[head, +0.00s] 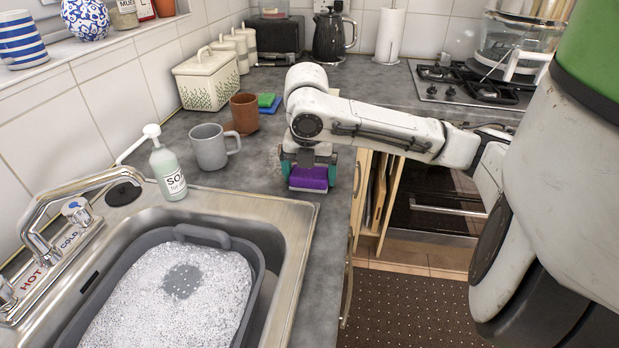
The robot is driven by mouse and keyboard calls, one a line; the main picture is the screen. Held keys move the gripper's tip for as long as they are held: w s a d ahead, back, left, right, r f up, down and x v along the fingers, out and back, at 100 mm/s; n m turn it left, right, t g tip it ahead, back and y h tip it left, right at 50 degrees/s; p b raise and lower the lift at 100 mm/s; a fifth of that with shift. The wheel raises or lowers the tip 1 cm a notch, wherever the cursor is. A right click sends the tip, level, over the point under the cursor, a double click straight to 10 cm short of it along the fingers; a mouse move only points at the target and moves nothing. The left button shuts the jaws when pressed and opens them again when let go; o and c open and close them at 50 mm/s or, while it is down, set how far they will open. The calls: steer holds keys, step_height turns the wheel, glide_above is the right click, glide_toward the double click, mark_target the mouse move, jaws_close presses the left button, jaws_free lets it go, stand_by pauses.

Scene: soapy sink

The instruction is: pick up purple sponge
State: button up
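The purple sponge (309,178) is on the grey counter near its front edge, right of the sink. My gripper (309,170) points down over it, with a teal fingertip on its left and another on its right. The sponge nearly fills the gap between the fingertips. I cannot tell whether they press on it or whether it is clear of the counter. The wrist hides the sponge's far part.
A grey mug (208,148), a brown cup (244,113) and green and blue sponges (268,101) stand left of my arm. The sink (285,225) holds a grey basin (258,262) of suds. A soap bottle (168,172) stands behind it. A stove (465,85) is at back right.

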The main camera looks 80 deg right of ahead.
mark_target(309, 171)
steer(key=shift+c, duration=0.8)
steer(key=shift+r, duration=0.15)
steer(key=shift+r, duration=0.25)
step_height(309, 171, up, 2)
steer(key=shift+r, duration=0.2)
steer(key=s+r, duration=1)
steer(key=s, duration=0.4)
steer(key=shift+a+p, duration=0.3)
steer(key=shift+p, duration=0.05)
